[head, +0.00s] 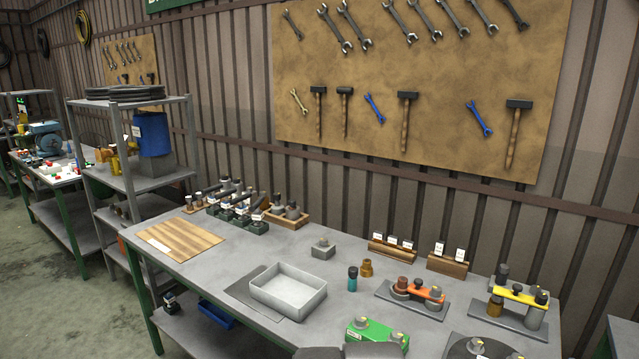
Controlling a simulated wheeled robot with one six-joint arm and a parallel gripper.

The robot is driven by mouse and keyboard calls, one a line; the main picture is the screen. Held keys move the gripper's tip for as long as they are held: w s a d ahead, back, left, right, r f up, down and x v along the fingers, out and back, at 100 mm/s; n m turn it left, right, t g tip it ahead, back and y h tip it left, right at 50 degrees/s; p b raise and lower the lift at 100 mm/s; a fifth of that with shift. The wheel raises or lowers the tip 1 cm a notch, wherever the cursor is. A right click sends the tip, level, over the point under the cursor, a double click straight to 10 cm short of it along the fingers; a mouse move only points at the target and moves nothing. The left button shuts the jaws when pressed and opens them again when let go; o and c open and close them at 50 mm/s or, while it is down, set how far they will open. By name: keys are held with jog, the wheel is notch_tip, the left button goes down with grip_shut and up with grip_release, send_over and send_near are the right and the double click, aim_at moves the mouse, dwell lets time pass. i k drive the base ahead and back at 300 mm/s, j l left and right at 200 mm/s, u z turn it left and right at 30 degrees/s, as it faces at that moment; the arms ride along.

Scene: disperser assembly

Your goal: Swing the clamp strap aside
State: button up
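An orange strap (418,291) lies across a small fixture on a dark plate (384,291) at the right of the bench. A brown round part and a dark knob stand at its left and middle, and a light metal piece at its right end. A yellow strap (516,293) spans another fixture on a grey plate (486,315) farther right, with dark knobs on it and a brass cylinder (495,305) at its left. I cannot tell which one is the clamp strap. Both lie across their fixtures. My gripper is not identifiable in the head view.
A grey open tray (289,309), a teal bottle (352,279), a brass part (367,268) and a green block (374,334) stand on the bench. Wooden racks (392,250) line the back. A dark grey shape cuts the bottom edge.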

aim_at(417, 289)
jog(key=k+l, duration=0.25)
jog(key=l, duration=0.15)
jog(key=i+j, duration=0.15)
jog(key=i, duration=0.2)
jog(key=i+j, duration=0.2)
jog(key=i, duration=0.2)
jog(key=i+j+z, duration=0.1)
jog(key=i, duration=0.3)
